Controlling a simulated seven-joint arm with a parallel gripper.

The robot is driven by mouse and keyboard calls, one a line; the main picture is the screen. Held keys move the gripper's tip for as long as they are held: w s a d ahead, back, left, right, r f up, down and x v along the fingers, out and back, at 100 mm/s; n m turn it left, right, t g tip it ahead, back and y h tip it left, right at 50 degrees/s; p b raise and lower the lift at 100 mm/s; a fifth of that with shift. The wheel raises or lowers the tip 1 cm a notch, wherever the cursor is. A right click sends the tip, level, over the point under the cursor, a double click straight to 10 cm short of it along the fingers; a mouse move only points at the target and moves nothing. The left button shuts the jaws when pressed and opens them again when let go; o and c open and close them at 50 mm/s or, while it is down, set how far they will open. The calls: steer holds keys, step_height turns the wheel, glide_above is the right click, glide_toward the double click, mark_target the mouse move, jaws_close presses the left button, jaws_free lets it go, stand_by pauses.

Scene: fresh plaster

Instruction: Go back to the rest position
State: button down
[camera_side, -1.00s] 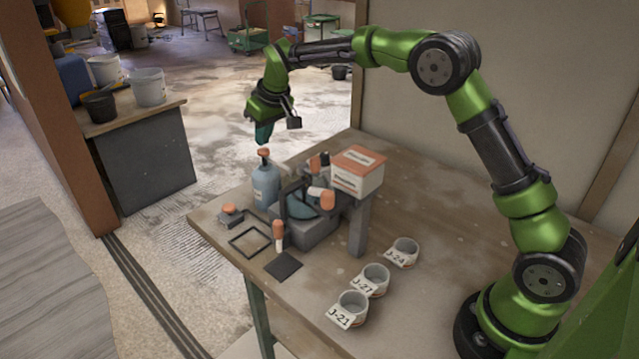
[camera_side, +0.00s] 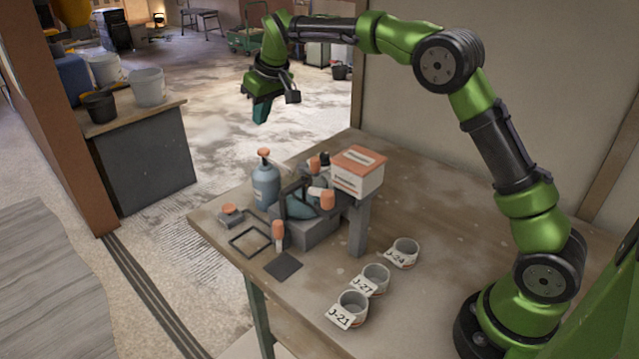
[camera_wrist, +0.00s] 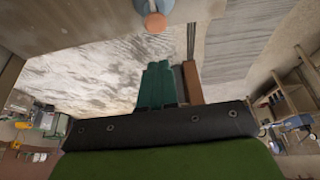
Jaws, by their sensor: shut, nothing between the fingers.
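My gripper (camera_side: 262,112) is raised in the air above the back left of the table (camera_side: 410,295). Its teal fingers are together with nothing between them. In the wrist view, my gripper (camera_wrist: 157,70) points over the floor beyond the table edge. Below it in the side view stands a blue-grey pump bottle (camera_side: 265,187) with an orange top, clear of the fingers. The orange top (camera_wrist: 155,22) also shows at the top of the wrist view.
A grey stand with orange-capped pieces (camera_side: 318,230) and a white-and-orange box (camera_side: 358,172) are in the middle. Three labelled cups (camera_side: 352,305) stand in front right. A black frame (camera_side: 250,241) and a dark square (camera_side: 284,265) lie at the left. Air around my gripper is clear.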

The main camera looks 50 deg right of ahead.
steer(key=shift+r, duration=0.45)
